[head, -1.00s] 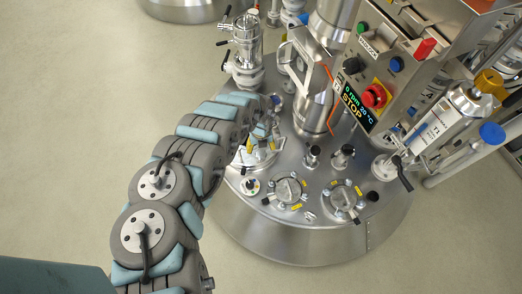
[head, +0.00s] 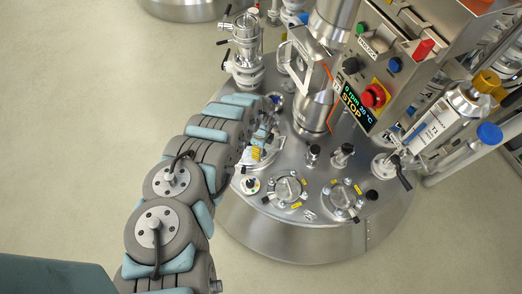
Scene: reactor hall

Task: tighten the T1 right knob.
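The round steel reactor lid (head: 318,184) is in the middle of the head view. Several ports with small clamp knobs sit on it. A hatch (head: 258,155) at the lid's left edge is partly covered by my arm. Two ports further right, one at front middle (head: 288,190) and one at front right (head: 342,199), are uncovered. I cannot tell which small knob is the T1 right knob. My gripper (head: 264,139) is at the end of my arm, over or beside the left hatch. It is small and mostly hidden by my arm, so its fingers and any contact do not show clearly.
A control box with a red stop button (head: 374,96) and a lit display (head: 355,108) overhangs the lid at right. A steel valve column (head: 246,55) stands behind my gripper. A labelled cylinder (head: 436,122) leans at the right. The floor at left is clear.

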